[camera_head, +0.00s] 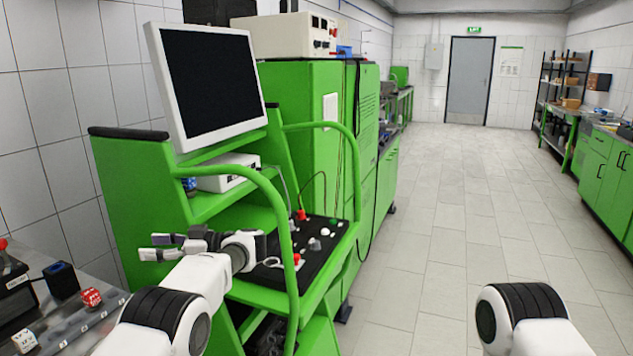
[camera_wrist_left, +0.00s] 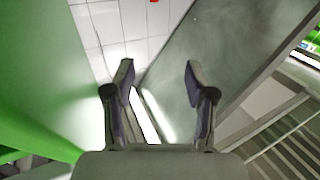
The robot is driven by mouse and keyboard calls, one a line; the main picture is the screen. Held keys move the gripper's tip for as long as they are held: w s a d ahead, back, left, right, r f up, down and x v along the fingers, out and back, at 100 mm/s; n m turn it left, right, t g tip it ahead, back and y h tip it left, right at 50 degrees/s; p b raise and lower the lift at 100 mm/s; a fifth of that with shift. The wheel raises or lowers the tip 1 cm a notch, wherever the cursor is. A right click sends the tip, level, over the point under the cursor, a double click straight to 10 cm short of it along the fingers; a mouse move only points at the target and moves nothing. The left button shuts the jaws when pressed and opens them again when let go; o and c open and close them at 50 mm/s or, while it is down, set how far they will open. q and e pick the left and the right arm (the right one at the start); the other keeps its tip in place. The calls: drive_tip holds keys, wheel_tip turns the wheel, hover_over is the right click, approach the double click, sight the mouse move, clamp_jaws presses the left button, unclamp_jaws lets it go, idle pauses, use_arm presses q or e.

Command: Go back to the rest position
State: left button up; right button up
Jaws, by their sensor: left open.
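My left gripper (camera_head: 160,247) is in front of the green test bench (camera_head: 130,190), its fingers pointing left. In the left wrist view its two fingers (camera_wrist_left: 160,95) stand apart with nothing between them. My left arm crosses in front of the bench's lower part, beside the black panel (camera_head: 325,230) with its knobs and red switches. Part of my right arm shows at the lower right of the head view; its gripper is not in view.
A monitor (camera_head: 212,85) stands on the bench, and curved green rails (camera_head: 292,262) run along its front. A metal table at lower left holds a red-and-white cube (camera_head: 91,297) and a dark blue block (camera_head: 61,279). The tiled floor (camera_head: 455,220) at right is clear.

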use_arm(q)
drive_tip(key=s+a+f+m+t, duration=0.1)
drive_tip(key=a+f+m+t, duration=0.3)
drive_tip(key=f+m, duration=0.25)
drive_tip(key=s+a+f+m+t, duration=0.1)
drive_tip(key=a+f+m+t, duration=0.3)
drive_tip(key=f, duration=0.4)
drive_tip(key=s+d+f+m+t+h, duration=0.2)
drive_tip(key=s+f+m+h, duration=0.25)
drive_tip(key=f, duration=0.45)
drive_tip(key=s+d+f+m+t+h, duration=0.1)
drive_tip(key=s+f+m+h, duration=0.4)
drive_tip(key=f, duration=0.4)
drive_tip(key=s+d+f+g+h, duration=0.2)
drive_tip(key=s+d+g+h, duration=0.1)
drive_tip(key=s, duration=0.8)
drive_tip(key=s+d+f+n+g+h, duration=0.1)
drive_tip(key=s+d+f+g+h, duration=0.2)
drive_tip(key=s, duration=0.9)
drive_tip(key=s+d+f+n+g+h, duration=0.1)
drive_tip(key=s+d+f+g+h, duration=0.1)
drive_tip(key=s+d, duration=0.5)
drive_tip(key=s+g+h, duration=0.1)
drive_tip(key=s+g, duration=0.1)
drive_tip(key=s, duration=0.3)
drive_tip(key=shift+f, duration=0.25)
